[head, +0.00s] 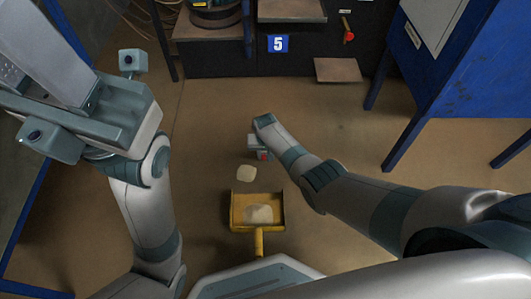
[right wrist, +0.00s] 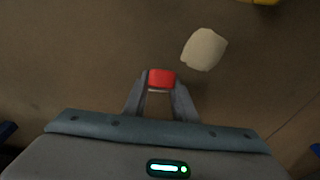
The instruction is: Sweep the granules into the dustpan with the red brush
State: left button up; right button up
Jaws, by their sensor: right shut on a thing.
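The yellow dustpan (head: 233,211) lies on the floor with its handle towards me. A pale heap of granules (head: 258,214) is in it. Another pale patch of granules (head: 246,173) lies on the floor just beyond the pan's far edge. It also shows in the right wrist view (right wrist: 204,49), where a corner of the pan (right wrist: 262,2) is at the top. My right gripper (right wrist: 161,88) is shut on the red brush (right wrist: 161,77). Only a small red part of the brush shows between the fingers. The brush is just beyond the floor granules. My left gripper's fingers are not visible.
Blue furniture (head: 475,85) with legs stands at the right. A dark cabinet with a blue "5" sign (head: 278,44) is at the back, with a brown board (head: 338,70) before it.

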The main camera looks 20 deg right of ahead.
jog(key=shift+s+a+r+p, duration=0.15)
jog(key=shift+s+a+p, duration=0.1)
jog(key=shift+s+p, duration=0.45)
jog(key=shift+s, duration=0.25)
jog(key=shift+s+a+f, duration=0.1)
jog(key=shift+f, duration=0.1)
jog(key=shift+s, duration=0.1)
jog(key=s+p, duration=0.2)
jog(key=p, duration=0.1)
jog(key=shift+s+a, duration=0.2)
jog(key=shift+a, duration=0.1)
